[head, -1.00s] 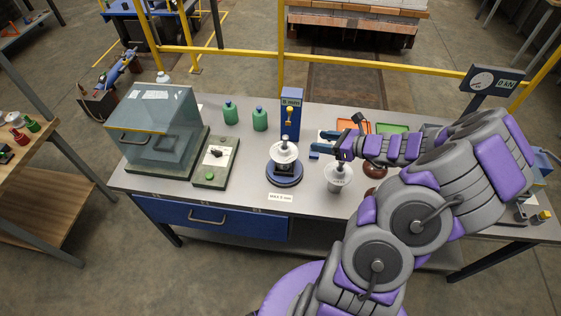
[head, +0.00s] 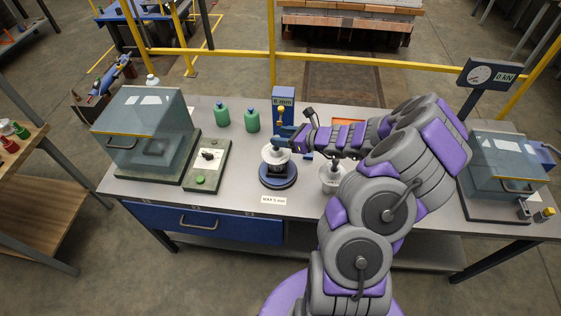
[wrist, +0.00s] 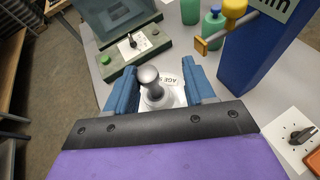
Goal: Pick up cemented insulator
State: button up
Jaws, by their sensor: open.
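A white insulator with a metal pin on top (head: 276,156) stands upright on a round blue base (head: 278,180) on the bench. In the wrist view the insulator (wrist: 154,92) is between the two blue fingers, its grey pin pointing up and some lettering on its white disc. My gripper (wrist: 162,88) is open around it; a gap shows at the fingers, and contact cannot be told. In the head view my gripper (head: 279,141) is right at the insulator's top. A second white insulator (head: 332,177) stands to the right, partly hidden by my arm.
A blue gauge post (head: 283,101) with a yellow-tipped arm stands just behind the base. A control box (head: 207,165), green bottles (head: 222,114) and a clear-lidded chamber (head: 146,135) are to the left. Another clear chamber (head: 507,168) is at right. A label (head: 273,201) lies in front.

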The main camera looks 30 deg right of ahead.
send_over(269, 151)
jog(key=shift+f, duration=0.35)
jog(key=shift+s+d+f, duration=0.1)
jog(key=shift+d, duration=0.65)
jog(key=shift+c, duration=0.9)
jog(key=shift+d, duration=0.5)
jog(key=c, duration=0.3)
jog(key=shift+a, duration=1)
grip_shut()
jog(key=shift+d, duration=0.65)
jog(key=shift+a, duration=0.35)
jog(key=shift+d, duration=0.1)
